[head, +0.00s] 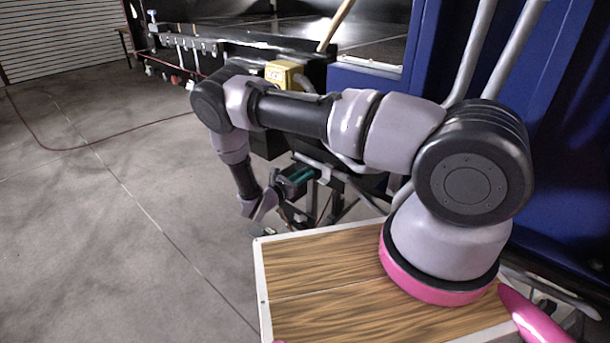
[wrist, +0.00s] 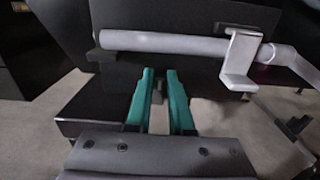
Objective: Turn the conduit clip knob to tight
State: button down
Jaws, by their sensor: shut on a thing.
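My gripper (wrist: 159,74) shows in the wrist view with its two teal fingers close together just below a grey conduit (wrist: 180,43). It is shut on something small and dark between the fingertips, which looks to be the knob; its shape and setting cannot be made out. A light grey clip bracket (wrist: 240,62) wraps the conduit to the right of the fingers, apart from them. In the head view my gripper (head: 296,177) is below the conveyor's side, partly hidden by my arm, and the knob cannot be seen.
A black conveyor frame with a yellow box (head: 284,74) stands behind my arm. A blue cabinet (head: 570,130) with grey pipes is at the right. A dark block (wrist: 85,115) lies left of the fingers. The concrete floor at the left is clear apart from a thin hose (head: 90,146).

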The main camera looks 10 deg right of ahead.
jog(key=m, duration=0.8)
jog(key=s+f+m, duration=0.1)
jog(key=m, duration=0.3)
jog(key=shift+s+d+m, duration=0.1)
jog(key=shift+d+m, duration=0.25)
jog(key=shift+m, duration=0.05)
jog(key=m, duration=0.4)
jog(key=shift+f+m, duration=0.3)
jog(key=shift+m, duration=0.1)
jog(key=c, duration=0.8)
grip_release()
